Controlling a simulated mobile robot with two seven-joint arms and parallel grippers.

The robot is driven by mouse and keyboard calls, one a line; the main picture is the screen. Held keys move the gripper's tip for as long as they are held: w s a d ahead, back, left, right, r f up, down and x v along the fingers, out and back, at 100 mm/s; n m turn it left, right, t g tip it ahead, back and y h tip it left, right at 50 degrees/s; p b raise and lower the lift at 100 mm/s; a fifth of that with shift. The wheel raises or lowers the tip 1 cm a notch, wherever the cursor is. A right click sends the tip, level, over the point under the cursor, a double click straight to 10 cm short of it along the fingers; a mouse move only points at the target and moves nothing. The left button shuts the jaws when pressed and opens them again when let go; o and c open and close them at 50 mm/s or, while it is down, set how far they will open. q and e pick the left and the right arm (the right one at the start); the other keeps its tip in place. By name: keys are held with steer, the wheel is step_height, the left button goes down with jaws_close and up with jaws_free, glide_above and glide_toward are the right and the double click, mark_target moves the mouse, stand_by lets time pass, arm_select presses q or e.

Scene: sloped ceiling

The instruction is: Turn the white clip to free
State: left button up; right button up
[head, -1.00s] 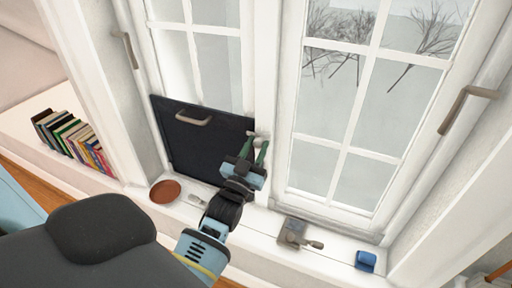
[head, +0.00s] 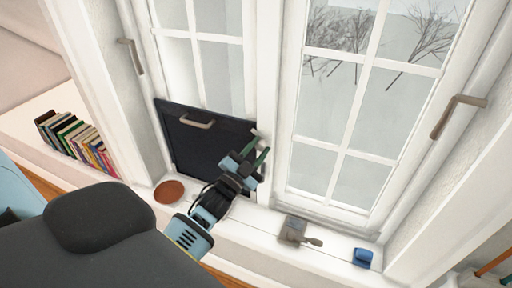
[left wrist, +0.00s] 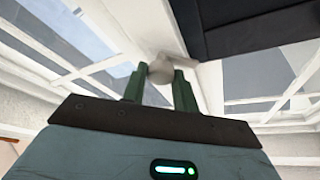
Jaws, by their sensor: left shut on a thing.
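The white clip (left wrist: 161,71) sits at the edge of the dark panel (head: 205,148), by the post between the two windows. In the left wrist view its rounded end is between my two green fingertips, and a pale bar runs from it to the right, near the corner of the panel. My left gripper (head: 257,153) is shut on the clip; it also shows in the left wrist view (left wrist: 160,84). In the head view the fingers mostly hide the clip. My right gripper is not in view.
A brown round dish (head: 169,191), a grey block with a handle (head: 294,230) and a blue object (head: 362,257) are on the sill. Several books (head: 75,140) stand at the left. Window handles (head: 455,112) stick out at right and left (head: 131,55).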

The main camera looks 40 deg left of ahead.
arm_select(q)
steer(key=m, duration=0.2)
steer(key=m+g+h+p, duration=0.1)
steer(key=m, duration=0.1)
steer(key=m+h+p, duration=0.1)
steer(key=shift+a+r+m+g, duration=0.1)
steer(key=shift+r+m+g, duration=0.2)
steer(key=shift+m, duration=0.1)
steer(key=m+g+p, duration=0.1)
steer(key=m+p, duration=0.1)
steer(key=m, duration=0.2)
steer(key=shift+h, duration=0.3)
steer(key=shift+m+g+p, duration=0.5)
steer(key=shift+m+p, duration=0.05)
steer(key=shift+m, duration=0.15)
steer(key=shift+f, duration=0.15)
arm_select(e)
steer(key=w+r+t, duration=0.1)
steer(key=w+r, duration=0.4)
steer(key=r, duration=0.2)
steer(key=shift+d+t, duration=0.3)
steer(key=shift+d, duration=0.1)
arm_select(q)
steer(key=shift+f, duration=0.1)
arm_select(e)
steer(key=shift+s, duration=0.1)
arm_select(q)
steer(key=o, duration=0.9)
